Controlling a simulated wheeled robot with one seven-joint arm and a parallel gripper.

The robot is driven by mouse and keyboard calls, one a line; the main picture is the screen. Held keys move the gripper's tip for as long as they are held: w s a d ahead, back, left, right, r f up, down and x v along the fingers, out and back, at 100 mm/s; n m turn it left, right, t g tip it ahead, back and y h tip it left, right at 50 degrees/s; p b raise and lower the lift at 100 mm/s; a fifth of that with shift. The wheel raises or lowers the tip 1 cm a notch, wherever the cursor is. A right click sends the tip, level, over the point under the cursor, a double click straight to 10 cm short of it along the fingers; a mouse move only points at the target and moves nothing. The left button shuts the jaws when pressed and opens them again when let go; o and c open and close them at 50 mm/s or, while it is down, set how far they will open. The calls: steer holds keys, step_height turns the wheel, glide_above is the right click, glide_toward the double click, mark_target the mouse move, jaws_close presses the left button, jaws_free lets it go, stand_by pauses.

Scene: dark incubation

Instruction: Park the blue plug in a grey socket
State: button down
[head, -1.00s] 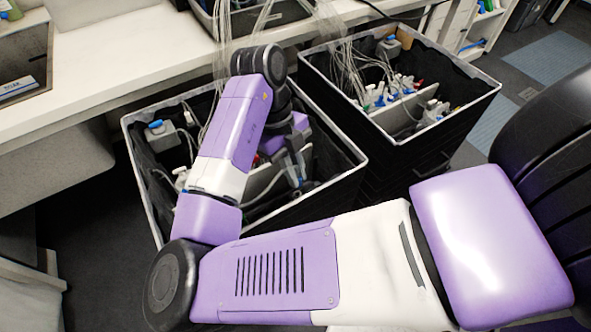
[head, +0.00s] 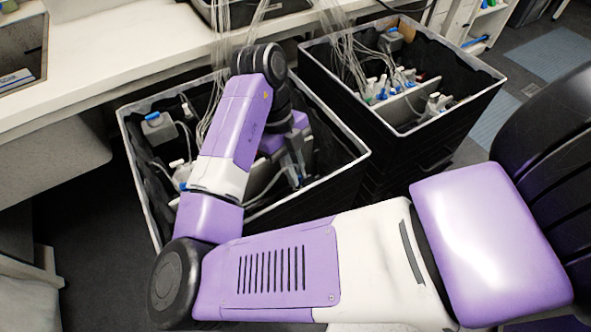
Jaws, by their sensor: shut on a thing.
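My gripper (head: 292,168) points down into the near black bin (head: 358,160), right of its middle, beneath my purple and white arm. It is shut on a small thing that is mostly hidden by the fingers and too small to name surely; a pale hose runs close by. No blue plug shows clearly at the jaws. A grey block with a blue top (head: 157,127) stands at the bin's back left. Pale fittings (head: 180,172) stand at its left, partly behind my arm. I cannot tell which of these is a grey socket.
A second black bin (head: 478,92) stands at the right, with a grey divider and several pale and blue fittings. Thin clear hoses (head: 347,62) hang into both bins from above. A white counter (head: 110,70) runs along the back left.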

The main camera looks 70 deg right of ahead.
steer(key=shift+f+b, duration=0.8)
steer(key=shift+f, duration=0.1)
stand_by(0.6)
steer(key=c, duration=1.4)
jaws_free()
steer(key=shift+o, duration=0.2)
steer(key=a+p+v, duration=0.1)
steer(key=v, duration=0.6)
steer(key=shift+d+r, duration=0.4)
steer(key=shift+d, duration=0.15)
steer(key=shift+w, duration=0.1)
